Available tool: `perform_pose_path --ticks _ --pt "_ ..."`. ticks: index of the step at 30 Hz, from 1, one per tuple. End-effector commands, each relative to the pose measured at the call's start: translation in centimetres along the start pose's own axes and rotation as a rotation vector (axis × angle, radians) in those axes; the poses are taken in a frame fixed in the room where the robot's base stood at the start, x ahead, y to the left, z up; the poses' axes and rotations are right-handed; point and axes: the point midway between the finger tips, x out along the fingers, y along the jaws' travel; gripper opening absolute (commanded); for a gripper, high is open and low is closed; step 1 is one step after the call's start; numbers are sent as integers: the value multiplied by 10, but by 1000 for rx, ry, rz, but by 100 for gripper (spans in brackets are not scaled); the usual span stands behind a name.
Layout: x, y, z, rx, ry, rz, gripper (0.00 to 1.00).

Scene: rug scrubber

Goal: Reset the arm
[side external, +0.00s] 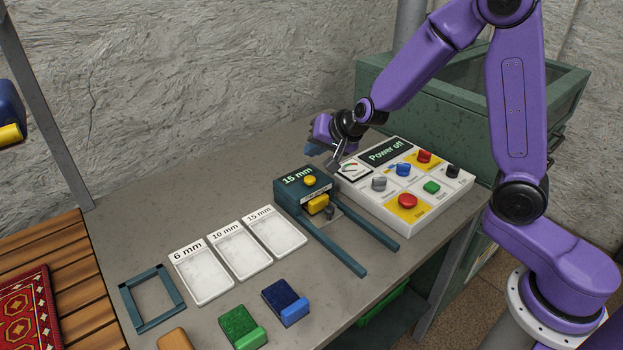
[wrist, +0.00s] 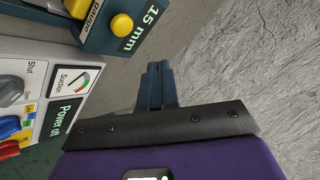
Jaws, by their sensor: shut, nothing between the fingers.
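My arm is purple, and my gripper (side external: 333,160) is above the back of the table, behind the control box and the 15 mm gauge block. In the wrist view, the dark blue fingers of my gripper (wrist: 157,68) are together with nothing between them. The white control box (side external: 375,208) has a "Power off" display, a dial and several coloured buttons and knobs. The teal gauge block (side external: 290,192), labelled 15 mm, has yellow knobs and two rails pointing forward. Its corner shows in the wrist view (wrist: 100,38), near the fingers but apart from them.
White trays marked 6 mm (side external: 203,275), 10 mm (side external: 238,250) and 15 mm (side external: 275,233) lie left of the gauge. A teal frame (side external: 152,297) and green (side external: 240,325), blue (side external: 286,300) and orange (side external: 175,340) blocks are in front. A green bin (side external: 440,95) stands behind; a rough wall closes the back.

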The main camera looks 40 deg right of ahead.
Motion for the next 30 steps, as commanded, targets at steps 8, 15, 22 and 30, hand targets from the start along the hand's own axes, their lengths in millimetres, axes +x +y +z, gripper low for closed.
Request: perform_pose_path --ticks 8,15,22,30 --pt "-23 -12 34 -148 -130 -47 0" --pt "-80 -10 99 -465 -369 -116 0" --pt "-142 19 147 -790 -564 -156 0" --pt "-214 77 179 -1187 -745 -169 0"
